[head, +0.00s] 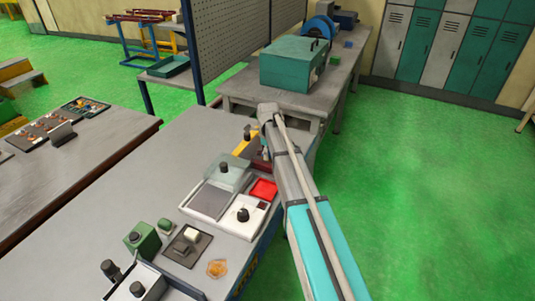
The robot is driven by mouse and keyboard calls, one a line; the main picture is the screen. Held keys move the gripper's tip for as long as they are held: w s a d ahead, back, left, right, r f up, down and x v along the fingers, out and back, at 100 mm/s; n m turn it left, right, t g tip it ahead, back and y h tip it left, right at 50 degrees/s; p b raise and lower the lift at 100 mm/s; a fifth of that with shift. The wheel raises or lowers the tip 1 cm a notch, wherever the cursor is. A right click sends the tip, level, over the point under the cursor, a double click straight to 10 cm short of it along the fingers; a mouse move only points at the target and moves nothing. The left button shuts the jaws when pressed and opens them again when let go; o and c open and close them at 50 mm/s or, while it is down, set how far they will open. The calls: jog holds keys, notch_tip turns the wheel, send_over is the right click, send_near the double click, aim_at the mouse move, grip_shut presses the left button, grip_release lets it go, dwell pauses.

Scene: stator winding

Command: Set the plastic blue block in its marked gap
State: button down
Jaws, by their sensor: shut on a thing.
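My arm reaches from the bottom right to the far end of the near grey bench (110,200). My gripper (265,150) is at that end, low over the bench edge and mostly hidden behind my own arm. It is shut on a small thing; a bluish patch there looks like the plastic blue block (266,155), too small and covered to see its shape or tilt. I cannot make out the marked gap. A yellow piece (244,143) lies just left of my gripper.
Near my gripper are a grey tray (211,200), a red tray (263,189) and a white box with a black knob (244,214). A green block (143,238) and dark fixture (186,245) stand nearer. A teal box (293,63) is on the bench behind. Open floor lies right.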

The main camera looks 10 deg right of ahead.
jog(key=shift+f+b, duration=0.3)
dwell(0.6)
jog(key=shift+c, duration=1.3)
grip_release()
jog(key=shift+o, duration=1.2)
jog(key=shift+r, duration=0.2)
jog(key=shift+r+p, duration=3.35)
jog(key=shift+p, duration=0.15)
jog(key=shift+s, duration=0.1)
